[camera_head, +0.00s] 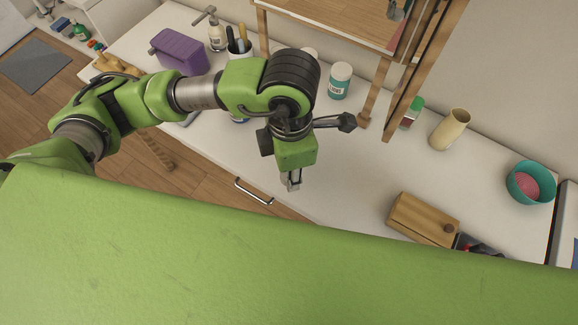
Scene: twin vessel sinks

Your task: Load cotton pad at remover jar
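My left gripper (292,185) hangs over the front part of the white counter, pointing down. Its fingertips are small and seen from above, so I cannot tell whether they are open or shut, and I see nothing held. A white jar with a teal label (340,82) stands behind and to the right of the gripper, apart from it; its label is too small to read, so I cannot tell if it is the remover jar. I cannot make out a cotton pad. My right gripper is not in view.
A wooden-framed mirror (386,70) stands at the back. A beige cup (450,129), teal bowl with a pink item (517,194) and wooden box (423,219) are to the right. A purple container (180,50) is at left. The white counter (345,165) right of the gripper is clear.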

